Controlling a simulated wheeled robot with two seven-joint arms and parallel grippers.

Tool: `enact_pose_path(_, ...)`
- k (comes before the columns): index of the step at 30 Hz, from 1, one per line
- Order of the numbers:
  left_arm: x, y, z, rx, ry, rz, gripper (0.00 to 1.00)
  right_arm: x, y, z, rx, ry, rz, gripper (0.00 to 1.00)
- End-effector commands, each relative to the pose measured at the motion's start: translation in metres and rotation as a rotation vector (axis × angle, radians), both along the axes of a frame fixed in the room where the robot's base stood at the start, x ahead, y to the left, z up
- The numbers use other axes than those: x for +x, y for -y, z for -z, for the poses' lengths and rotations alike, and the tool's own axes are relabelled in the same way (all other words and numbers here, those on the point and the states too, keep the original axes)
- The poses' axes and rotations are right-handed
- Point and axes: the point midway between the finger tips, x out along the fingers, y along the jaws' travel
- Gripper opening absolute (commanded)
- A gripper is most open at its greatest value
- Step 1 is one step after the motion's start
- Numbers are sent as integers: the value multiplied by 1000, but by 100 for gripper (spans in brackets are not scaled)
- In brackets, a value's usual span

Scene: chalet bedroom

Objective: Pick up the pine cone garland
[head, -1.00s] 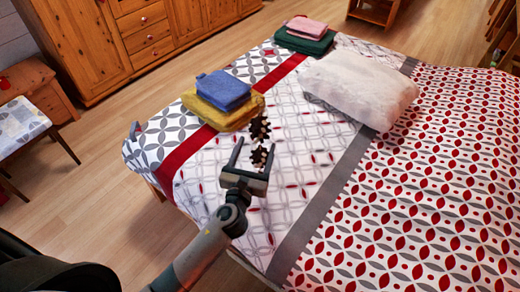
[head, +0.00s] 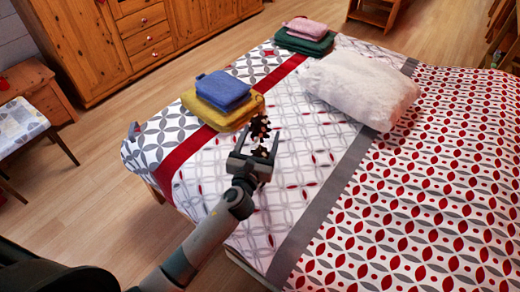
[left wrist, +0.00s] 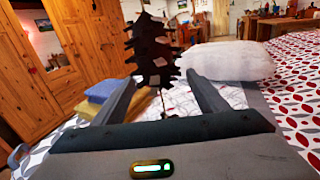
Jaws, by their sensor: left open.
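The pine cone garland (head: 260,127) is dark brown with jagged edges and is over the patterned bed beside the folded towels. In the left wrist view the garland (left wrist: 153,48) stands upright as a dark shape ahead of the fingers. My left gripper (head: 258,141) is open, with one finger on each side of the garland's lower part. In the left wrist view the gripper (left wrist: 160,78) has its fingers spread, with the garland's lower end seen between them. I cannot tell whether the fingers touch it. My right gripper is not in view.
Blue (head: 223,90) and yellow (head: 215,115) towels are stacked just left of the garland. A white pillow (head: 362,88) lies to its right. Pink (head: 304,27) and green (head: 303,43) towels lie at the far edge. The bed (head: 295,165) is bare around the gripper.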

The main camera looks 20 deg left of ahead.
Motion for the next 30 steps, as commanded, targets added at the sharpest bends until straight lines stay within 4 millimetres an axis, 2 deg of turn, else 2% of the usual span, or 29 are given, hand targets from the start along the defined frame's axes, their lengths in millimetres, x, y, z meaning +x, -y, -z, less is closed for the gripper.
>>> enact_pose_path(6,0,0,0,0,0,0,67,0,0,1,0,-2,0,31)
enact_pose_path(8,0,0,0,0,0,0,55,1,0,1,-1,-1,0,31)
enact_pose_path(12,0,0,0,0,0,0,21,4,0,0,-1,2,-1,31)
enact_pose_path(14,0,0,0,0,1,0,10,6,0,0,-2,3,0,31)
enact_pose_path(23,0,0,-3,0,1,0,10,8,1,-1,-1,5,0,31)
enact_pose_path(28,0,0,-15,1,4,0,10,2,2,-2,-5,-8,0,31)
enact_pose_path(30,0,0,-25,1,5,1,10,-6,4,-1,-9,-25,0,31)
